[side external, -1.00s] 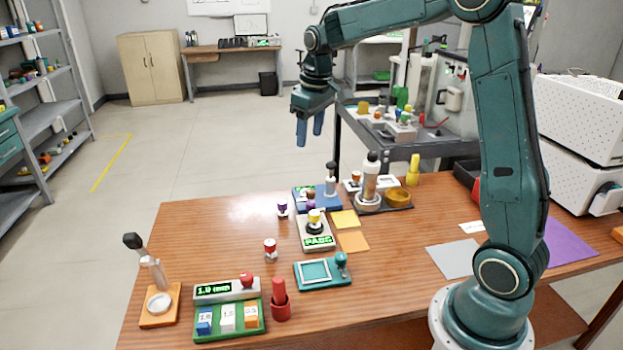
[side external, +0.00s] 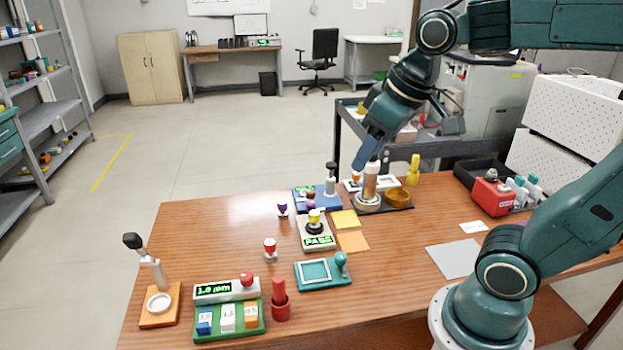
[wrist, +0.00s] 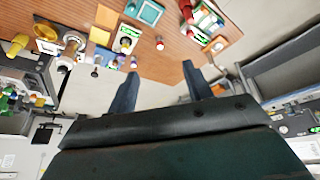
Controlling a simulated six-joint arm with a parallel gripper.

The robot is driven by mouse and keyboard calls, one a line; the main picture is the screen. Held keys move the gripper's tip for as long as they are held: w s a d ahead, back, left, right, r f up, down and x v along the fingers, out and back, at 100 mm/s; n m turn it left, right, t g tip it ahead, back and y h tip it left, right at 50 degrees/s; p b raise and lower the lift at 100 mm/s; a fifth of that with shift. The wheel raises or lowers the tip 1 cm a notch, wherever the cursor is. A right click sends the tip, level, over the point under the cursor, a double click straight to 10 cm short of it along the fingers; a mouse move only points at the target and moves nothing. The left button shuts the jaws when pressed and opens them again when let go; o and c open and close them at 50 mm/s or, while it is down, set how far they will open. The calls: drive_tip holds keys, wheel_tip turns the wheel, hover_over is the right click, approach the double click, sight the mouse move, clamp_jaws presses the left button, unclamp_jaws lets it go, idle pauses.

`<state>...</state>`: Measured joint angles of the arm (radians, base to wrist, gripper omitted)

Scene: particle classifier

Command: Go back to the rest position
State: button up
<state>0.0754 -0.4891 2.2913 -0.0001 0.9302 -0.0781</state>
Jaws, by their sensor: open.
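My gripper (side external: 368,150) is in the air at the back of the wooden table (side external: 200,232), in front of or above the grey cylinder stand (side external: 368,190) in the side view. I cannot tell whether it is clear of that stand's top. In the wrist view the two dark fingers of my gripper (wrist: 160,88) are spread apart with nothing between them. The wrist view shows the table (wrist: 185,48) along its top.
The classifier with the green PASS display (side external: 318,242) stands mid-table. A yellow bowl (side external: 397,196), a red box (side external: 492,197) and a black tray (side external: 482,172) are at the back right. A panel with coloured blocks (side external: 228,318) is at the front. The left back table area is clear.

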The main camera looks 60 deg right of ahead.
drive_tip(key=s+a+f+t, duration=0.1)
drive_tip(key=s+f, duration=0.1)
drive_tip(key=s, duration=0.4)
drive_tip(key=shift+s+a+f, duration=0.3)
drive_tip(key=shift+a, duration=0.1)
